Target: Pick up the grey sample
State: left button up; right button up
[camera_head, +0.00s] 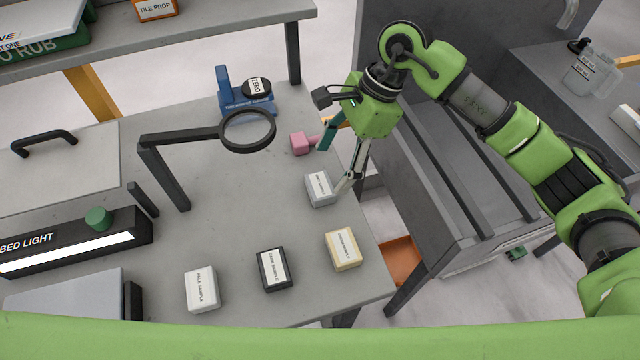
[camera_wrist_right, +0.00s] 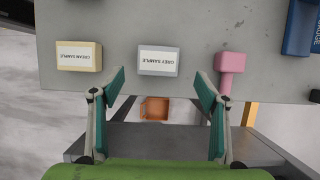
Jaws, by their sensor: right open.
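The grey sample (camera_head: 319,189) is a small grey block with a white label, lying near the right edge of the grey table. It also shows in the right wrist view (camera_wrist_right: 158,61), label facing up, ahead of the space between the fingers. My right gripper (camera_head: 338,168) is over the table's right edge, its fingers beside the grey sample in the head view. In the right wrist view my right gripper (camera_wrist_right: 160,82) is open, with nothing between its fingers. I cannot tell whether a finger touches the block. My left gripper is not in view.
A cream sample (camera_head: 343,250), a dark sample (camera_head: 274,269) and a pale sample (camera_head: 202,289) lie nearer on the table. A pink object (camera_head: 301,143) lies just behind the grey sample. A magnifier (camera_head: 248,131) on a black arm and a blue gauge (camera_head: 245,95) stand further back.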

aim_at(320, 184)
jog(key=shift+s+a+f+p, duration=0.3)
jog(key=shift+f+p, duration=0.1)
jog(key=shift+f, duration=0.1)
jog(key=p+x, duration=0.1)
jog(key=x, duration=0.2)
jog(key=shift+a+f, duration=0.15)
jog(key=shift+f, duration=0.1)
jog(key=shift+a+f, duration=0.1)
jog(key=shift+f, duration=0.2)
jog(key=c, duration=1.4)
